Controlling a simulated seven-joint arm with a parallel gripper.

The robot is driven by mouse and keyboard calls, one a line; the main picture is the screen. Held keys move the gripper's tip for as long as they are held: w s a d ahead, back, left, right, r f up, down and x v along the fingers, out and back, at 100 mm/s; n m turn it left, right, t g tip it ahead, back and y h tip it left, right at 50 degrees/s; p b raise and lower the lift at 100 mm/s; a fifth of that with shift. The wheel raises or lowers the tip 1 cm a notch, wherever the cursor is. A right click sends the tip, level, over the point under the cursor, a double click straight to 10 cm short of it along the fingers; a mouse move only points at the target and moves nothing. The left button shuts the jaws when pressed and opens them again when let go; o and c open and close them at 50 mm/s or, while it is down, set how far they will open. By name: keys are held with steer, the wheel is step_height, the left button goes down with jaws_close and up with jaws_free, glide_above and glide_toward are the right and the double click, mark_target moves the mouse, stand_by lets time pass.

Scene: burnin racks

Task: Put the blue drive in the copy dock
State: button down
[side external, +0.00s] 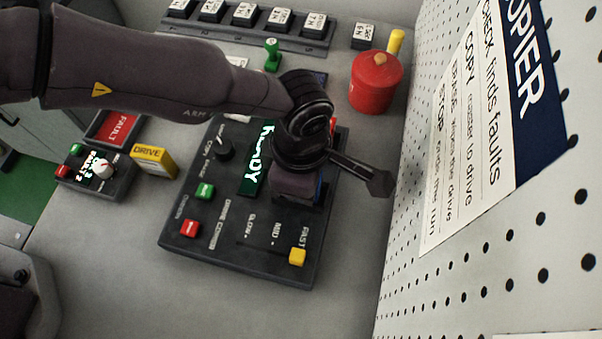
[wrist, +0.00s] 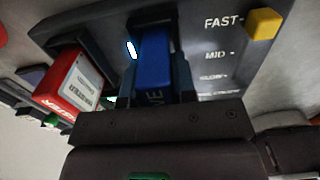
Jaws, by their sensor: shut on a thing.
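My gripper (wrist: 156,85) is shut on the blue drive (wrist: 155,65), with one finger on each side of it. In the side external view my gripper (side external: 300,185) is over the right part of the dark copier (side external: 225,250), and only a blue sliver of the drive (side external: 320,190) shows beside it. The far end of the drive is at the copier's dock area; I cannot tell whether it is inside a dock or just above it. A red drive (wrist: 80,85) with a white label stands upright in the copier, left of my gripper in the wrist view.
A red canister (side external: 376,82), a green stamp (side external: 272,55) and a pegboard wall (side external: 500,230) are nearby. A yellow DRIVE box (side external: 153,160) lies left.

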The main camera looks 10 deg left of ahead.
steer(key=shift+f, duration=0.15)
steer(key=shift+c, duration=2.3)
jaws_free()
steer(key=shift+r, duration=3.5)
